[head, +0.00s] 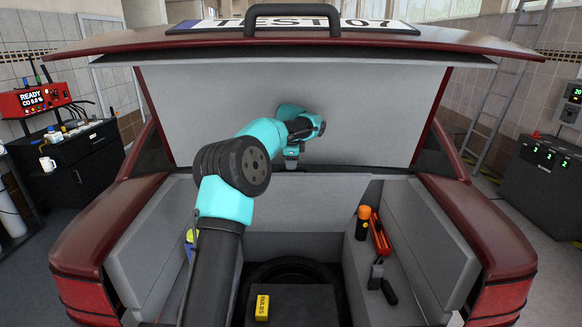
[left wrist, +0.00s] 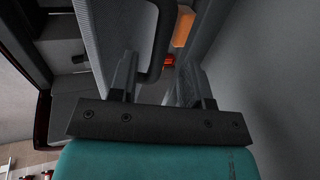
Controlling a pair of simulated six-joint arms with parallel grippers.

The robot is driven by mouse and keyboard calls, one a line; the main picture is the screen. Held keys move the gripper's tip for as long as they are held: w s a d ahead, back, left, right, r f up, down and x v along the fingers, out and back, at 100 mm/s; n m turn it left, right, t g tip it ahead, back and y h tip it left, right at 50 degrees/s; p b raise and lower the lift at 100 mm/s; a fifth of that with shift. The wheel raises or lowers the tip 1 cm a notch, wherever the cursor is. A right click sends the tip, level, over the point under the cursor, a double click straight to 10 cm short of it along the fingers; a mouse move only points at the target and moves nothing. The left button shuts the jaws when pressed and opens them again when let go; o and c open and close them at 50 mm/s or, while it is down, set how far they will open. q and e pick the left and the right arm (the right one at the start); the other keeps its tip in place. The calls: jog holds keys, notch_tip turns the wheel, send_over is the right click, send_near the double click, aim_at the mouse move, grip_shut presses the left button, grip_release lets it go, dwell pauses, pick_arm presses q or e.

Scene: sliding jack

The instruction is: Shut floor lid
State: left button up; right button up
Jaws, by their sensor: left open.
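The car's boot is open, and its floor well (head: 290,272) shows a dark round spare wheel shape and a dark box. A grey panel (head: 330,212) stands at the back of the well; it looks like the floor lid raised, but I cannot be certain. My left gripper (head: 291,164) is at the top edge of this panel, its fingers barely visible in the head view. In the left wrist view, my left gripper (left wrist: 163,84) is open, its two fingers apart. A dark curved handle (left wrist: 165,48) lies just beyond and between the fingers; contact is unclear. My right gripper is not in view.
A yellow box (head: 262,307) sits in the well. An orange-capped item (head: 363,222) and a red tool (head: 380,234) lie on the right side ledge. The raised tailgate with its handle (head: 292,10) overhangs. Side walls flank the boot.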

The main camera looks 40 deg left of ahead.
pick_arm(q)
jog(key=shift+x, duration=1.6)
grip_shut()
